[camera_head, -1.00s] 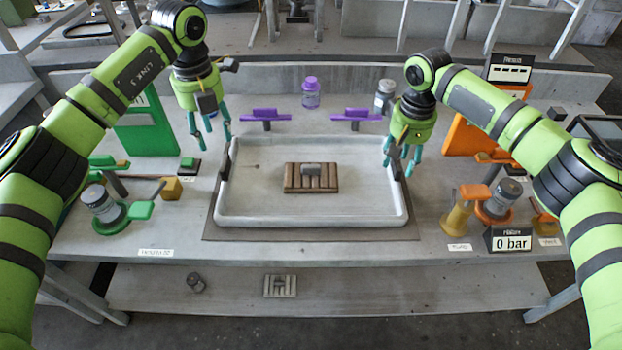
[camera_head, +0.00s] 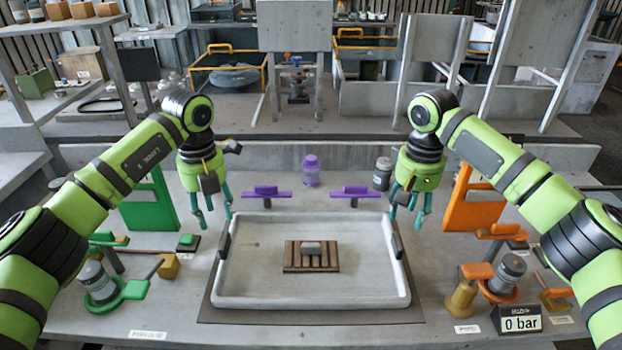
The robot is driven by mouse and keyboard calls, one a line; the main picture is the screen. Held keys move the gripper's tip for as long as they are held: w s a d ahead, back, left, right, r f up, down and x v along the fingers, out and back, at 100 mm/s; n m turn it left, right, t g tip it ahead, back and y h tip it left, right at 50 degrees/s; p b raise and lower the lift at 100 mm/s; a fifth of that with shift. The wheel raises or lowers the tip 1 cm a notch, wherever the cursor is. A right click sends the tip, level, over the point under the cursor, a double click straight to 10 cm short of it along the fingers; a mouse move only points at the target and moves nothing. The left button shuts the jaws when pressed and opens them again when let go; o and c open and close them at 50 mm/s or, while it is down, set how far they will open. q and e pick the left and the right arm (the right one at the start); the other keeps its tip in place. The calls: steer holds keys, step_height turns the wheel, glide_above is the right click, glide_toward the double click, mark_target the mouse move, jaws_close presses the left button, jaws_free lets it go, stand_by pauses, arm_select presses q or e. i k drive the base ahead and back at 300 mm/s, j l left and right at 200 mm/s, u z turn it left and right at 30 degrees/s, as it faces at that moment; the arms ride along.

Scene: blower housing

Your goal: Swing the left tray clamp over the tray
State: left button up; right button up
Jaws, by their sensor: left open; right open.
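The tray (camera_head: 222,303) is a shallow pale grey tray on a brown mat in the middle of the bench. Two purple clamps stand just behind its back rim. The left tray clamp (camera_head: 266,192) has its bar lying sideways along the rim, not over the tray. The right tray clamp (camera_head: 355,192) lies the same way. My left gripper (camera_head: 214,218) is open and empty, left of the left clamp near the tray's back left corner. My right gripper (camera_head: 405,216) is open and empty near the back right corner.
A purple-capped jar (camera_head: 311,172) and a grey jar (camera_head: 382,174) stand behind the clamps. A green panel (camera_head: 150,207) and an orange panel (camera_head: 467,205) flank the tray.

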mark_target(266, 192)
steer(key=k, duration=1)
